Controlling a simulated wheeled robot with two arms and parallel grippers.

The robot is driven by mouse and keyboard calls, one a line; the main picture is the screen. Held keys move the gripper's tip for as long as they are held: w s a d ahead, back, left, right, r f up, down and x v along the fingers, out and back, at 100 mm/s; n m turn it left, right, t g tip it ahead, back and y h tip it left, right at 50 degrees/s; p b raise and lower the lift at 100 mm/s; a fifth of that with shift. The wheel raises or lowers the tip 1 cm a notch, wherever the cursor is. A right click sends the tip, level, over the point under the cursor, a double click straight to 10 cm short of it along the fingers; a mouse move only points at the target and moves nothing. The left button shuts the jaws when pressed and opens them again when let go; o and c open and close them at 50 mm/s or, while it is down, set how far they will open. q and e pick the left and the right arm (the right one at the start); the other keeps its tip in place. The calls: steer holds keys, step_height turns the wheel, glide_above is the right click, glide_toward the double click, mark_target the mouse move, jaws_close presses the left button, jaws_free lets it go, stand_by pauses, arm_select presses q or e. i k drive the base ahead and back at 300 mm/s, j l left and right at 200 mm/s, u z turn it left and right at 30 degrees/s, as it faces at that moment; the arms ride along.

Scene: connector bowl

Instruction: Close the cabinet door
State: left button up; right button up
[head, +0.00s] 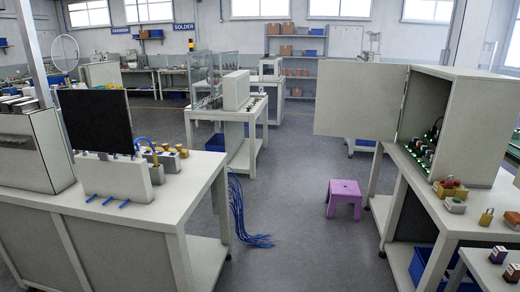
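The cabinet (467,113) is a light grey box standing on a workbench at the right. Its door (358,101) is wide open and swung out to the left, a flat panel reaching past the bench's left side. Inside the cabinet are small dark parts with green lights (424,143). The hinge side is at the cabinet's left front edge. No handle can be made out on the door. Neither of my grippers shows in the head view.
A purple stool (344,198) stands on the floor left of the cabinet's bench (425,187). Padlocks and small boxes lie on that bench. A white table (120,222) with a black panel (94,121) is at the left. Blue cables (238,205) hang to the floor.

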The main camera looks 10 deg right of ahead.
mark_target(362, 100)
steer(key=i+l+z, duration=0.1)
steer(key=i+z, duration=0.3)
steer(key=i, duration=0.4)
steer(key=i+j+z, duration=0.15)
steer(key=i+z, duration=0.3)
steer(key=i, duration=0.35)
steer(key=i+j+z, duration=0.4)
steer(key=i, duration=0.35)
steer(key=i+j+z, duration=0.4)
steer(key=i+j, duration=0.3)
steer(key=i+j+z, duration=0.45)
steer(key=j, duration=0.4)
steer(key=i+j+z, duration=0.4)
steer(key=i+j, duration=0.15)
steer(key=j, duration=0.5)
